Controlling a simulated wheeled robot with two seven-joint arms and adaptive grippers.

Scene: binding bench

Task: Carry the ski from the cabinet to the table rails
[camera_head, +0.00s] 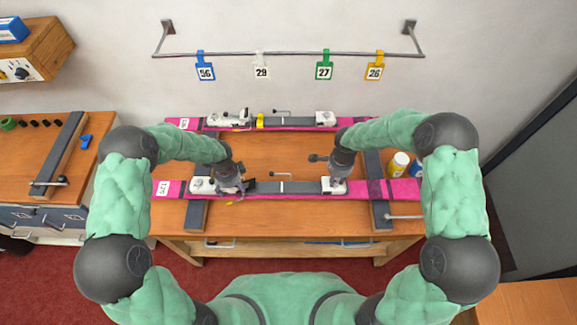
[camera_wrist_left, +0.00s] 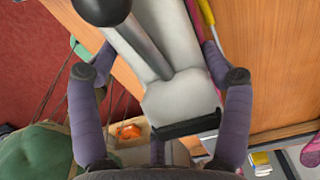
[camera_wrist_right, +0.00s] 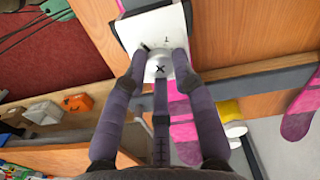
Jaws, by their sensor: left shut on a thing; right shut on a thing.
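The near ski (camera_head: 283,188), pink and grey with a numbered white label at its left end, spans the table (camera_head: 262,150) from left to right. It crosses over the dark left rail (camera_head: 196,216) and right rail (camera_head: 380,213); I cannot tell whether it touches them. My left gripper (camera_head: 229,187) is shut on its left white binding piece (camera_wrist_left: 180,100). My right gripper (camera_head: 336,184) is shut on its right white binding piece (camera_wrist_right: 150,28). My right arm covers part of the pink right end. The cabinet (camera_head: 20,190) at the left has no ski on it.
A second pink and grey ski (camera_head: 285,123) lies across the table's back. A yellow can (camera_head: 398,164) and a blue one stand at the right behind the ski. A wall bar (camera_head: 290,53) carries several numbered tags. A metal lever (camera_head: 403,217) juts from the right rail.

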